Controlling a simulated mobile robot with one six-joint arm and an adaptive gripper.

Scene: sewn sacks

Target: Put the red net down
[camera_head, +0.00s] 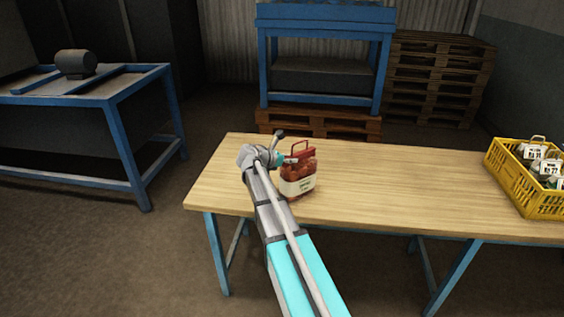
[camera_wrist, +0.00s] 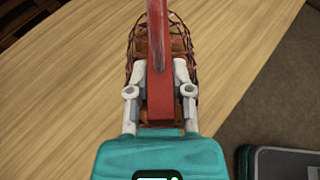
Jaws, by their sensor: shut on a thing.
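The red net (camera_head: 298,174) is a small sack with a red top band, a handle and a pale label, upright at the left part of the wooden table (camera_head: 400,180). In the wrist view the net (camera_wrist: 177,42) shows behind its red band (camera_wrist: 159,60). My gripper (camera_head: 290,159) reaches the net's top from the left. In the wrist view my gripper (camera_wrist: 160,85) has its two pale fingers shut on the red band. I cannot tell whether the net's bottom touches the table or hangs just above it.
A yellow crate (camera_head: 507,185) with several white-labelled sacks (camera_head: 533,152) stands at the table's right end. The table's middle is clear. A blue-framed bench (camera_head: 110,95) is at the left; a blue rack (camera_head: 325,18) and stacked pallets (camera_head: 435,75) stand behind.

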